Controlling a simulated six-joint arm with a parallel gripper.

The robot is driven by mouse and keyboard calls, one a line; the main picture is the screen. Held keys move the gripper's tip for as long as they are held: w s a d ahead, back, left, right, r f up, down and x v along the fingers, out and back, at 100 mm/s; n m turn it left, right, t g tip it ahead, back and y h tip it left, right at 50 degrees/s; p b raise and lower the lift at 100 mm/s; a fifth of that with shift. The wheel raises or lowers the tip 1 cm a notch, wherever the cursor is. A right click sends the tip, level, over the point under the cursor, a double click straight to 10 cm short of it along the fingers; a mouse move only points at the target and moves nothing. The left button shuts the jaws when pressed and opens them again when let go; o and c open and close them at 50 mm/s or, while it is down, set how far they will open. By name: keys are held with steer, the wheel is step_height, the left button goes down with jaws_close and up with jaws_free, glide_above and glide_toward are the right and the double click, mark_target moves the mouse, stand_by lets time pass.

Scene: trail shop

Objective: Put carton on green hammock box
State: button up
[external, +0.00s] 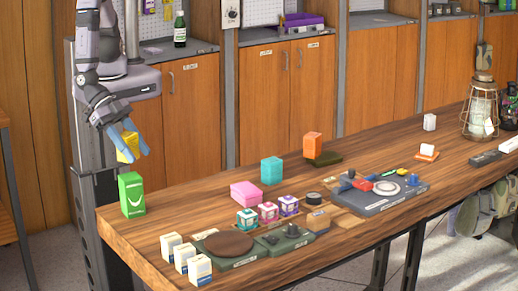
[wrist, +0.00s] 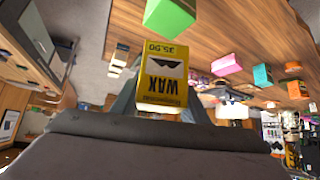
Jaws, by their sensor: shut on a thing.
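The carton is a yellow box marked WAX (wrist: 163,78), and it also shows in the external view (external: 126,149). My gripper (external: 129,143) is shut on it and holds it in the air, with a finger on each side in the wrist view. The green hammock box (external: 131,195) stands upright at the table's left end. In the external view the carton appears just above this box, with a gap between them. In the wrist view the green box (wrist: 171,14) shows beyond the carton, partly cut off by the top edge.
White cartons (external: 186,260) stand at the table's front edge. A pink box (external: 245,195), a teal box (external: 271,171) and an orange box (external: 312,146) stand farther right. The wood around the green box is clear. A cabinet (external: 196,110) stands behind.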

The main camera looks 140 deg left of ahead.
mark_target(137, 179)
steer(key=shift+f+b, duration=0.3)
steer(key=shift+f, duration=2.15)
steer(key=shift+f, duration=0.1)
steer(key=shift+f, duration=0.1)
steer(key=o, duration=1.1)
steer(key=shift+o, duration=0.2)
steer(key=shift+s+d+r, duration=0.25)
steer(key=shift+s+r, duration=0.05)
steer(key=shift+r, duration=0.35)
steer(key=p+v, duration=0.7)
steer(key=v, duration=0.3)
steer(key=shift+s+r, duration=0.25)
steer(key=shift+s, duration=0.15)
